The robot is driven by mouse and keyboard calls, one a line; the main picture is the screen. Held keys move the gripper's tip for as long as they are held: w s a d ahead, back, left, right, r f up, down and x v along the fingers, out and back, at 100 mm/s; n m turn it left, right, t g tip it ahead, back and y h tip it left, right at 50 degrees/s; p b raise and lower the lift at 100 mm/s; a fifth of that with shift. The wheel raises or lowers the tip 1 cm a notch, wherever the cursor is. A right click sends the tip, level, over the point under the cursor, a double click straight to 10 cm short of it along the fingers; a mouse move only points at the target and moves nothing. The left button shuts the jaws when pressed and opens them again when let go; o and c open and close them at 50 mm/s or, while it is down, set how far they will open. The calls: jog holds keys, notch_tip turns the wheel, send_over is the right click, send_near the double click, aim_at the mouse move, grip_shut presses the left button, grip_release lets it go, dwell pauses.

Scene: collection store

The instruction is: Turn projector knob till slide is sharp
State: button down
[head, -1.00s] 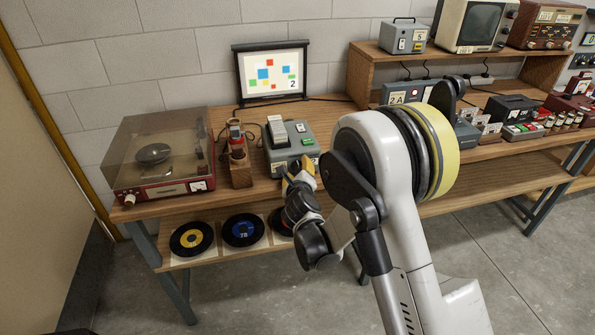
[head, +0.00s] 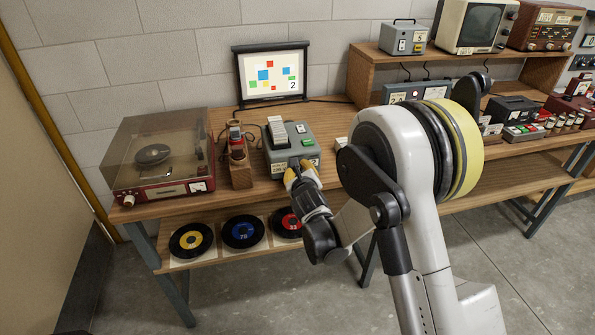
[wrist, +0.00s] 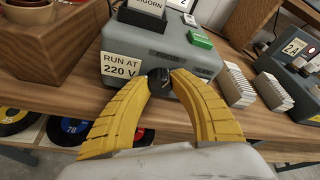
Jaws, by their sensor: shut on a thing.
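The grey slide projector (head: 290,148) stands on the wooden bench, with a pale slide tray on top and a "RUN AT 220 V" label on its front in the wrist view. Its dark focus knob (wrist: 158,81) sits at the lower front, between my yellow fingertips. My gripper (wrist: 160,84) is shut on the knob, one finger on each side. The screen (head: 272,74) behind shows a slide of coloured squares and a "2", with edges that look crisp at this size. In the head view my gripper (head: 299,174) hides the knob.
A record player (head: 160,155) with a clear lid stands at the left. A wooden holder (head: 239,170) is close left of the projector. Several records lie on the shelf below. White slide stacks (wrist: 238,84) stand right of the projector.

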jog(key=shift+m+y, duration=0.3)
jog(key=c, duration=1.1)
grip_release()
jog(key=v, duration=1.2)
jog(key=shift+r, duration=0.1)
